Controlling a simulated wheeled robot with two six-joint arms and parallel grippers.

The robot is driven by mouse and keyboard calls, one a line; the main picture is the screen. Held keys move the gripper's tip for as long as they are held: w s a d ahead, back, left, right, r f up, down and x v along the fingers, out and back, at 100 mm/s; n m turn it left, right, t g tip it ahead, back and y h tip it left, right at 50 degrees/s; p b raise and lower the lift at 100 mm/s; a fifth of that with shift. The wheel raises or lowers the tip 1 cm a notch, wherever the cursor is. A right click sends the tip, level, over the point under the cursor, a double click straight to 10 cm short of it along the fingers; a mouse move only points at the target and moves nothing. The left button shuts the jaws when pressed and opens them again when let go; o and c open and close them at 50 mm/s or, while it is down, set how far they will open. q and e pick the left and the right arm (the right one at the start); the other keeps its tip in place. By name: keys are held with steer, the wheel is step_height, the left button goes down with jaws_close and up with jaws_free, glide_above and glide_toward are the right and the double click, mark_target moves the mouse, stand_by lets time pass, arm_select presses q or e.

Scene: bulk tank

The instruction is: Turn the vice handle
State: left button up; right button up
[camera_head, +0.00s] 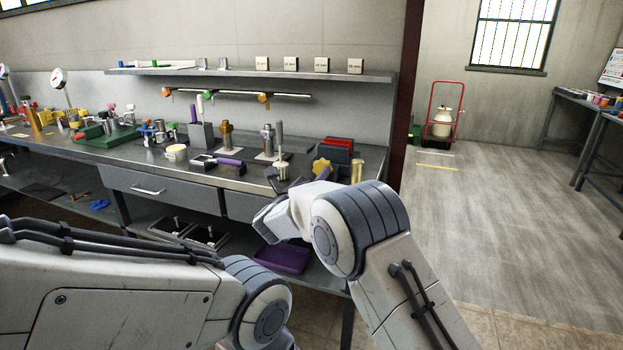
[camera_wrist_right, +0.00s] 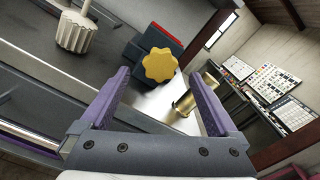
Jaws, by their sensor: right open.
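My right gripper (camera_head: 298,177) reaches over the bench's front edge. In its wrist view the purple-padded jaws (camera_wrist_right: 158,82) are apart and empty, not touching the knob. My left arm shows at lower left; its gripper is out of frame.
A pale ribbed knob (camera_wrist_right: 75,32) stands left of the yellow one. A brass cylinder (camera_wrist_right: 182,104) stands to the right, close to the right finger; it also shows in the head view (camera_head: 357,170). A purple tray (camera_head: 283,258) is below. Open floor (camera_head: 480,220) lies right.

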mark_target(322, 168)
steer(key=w+d+m+b, duration=0.1)
steer(key=w+m+b, duration=0.3)
steer(key=w+d+m+b, duration=0.1)
steer(key=w+m+b, duration=0.2)
steer(key=shift+d+f, duration=0.35)
stand_by(0.5)
steer(key=c, duration=1.4)
steer(key=n, duration=0.3)
steer(key=shift+s+n+p, duration=0.1)
steer(key=shift+n+p, duration=0.6)
steer(key=shift+n, duration=1.1)
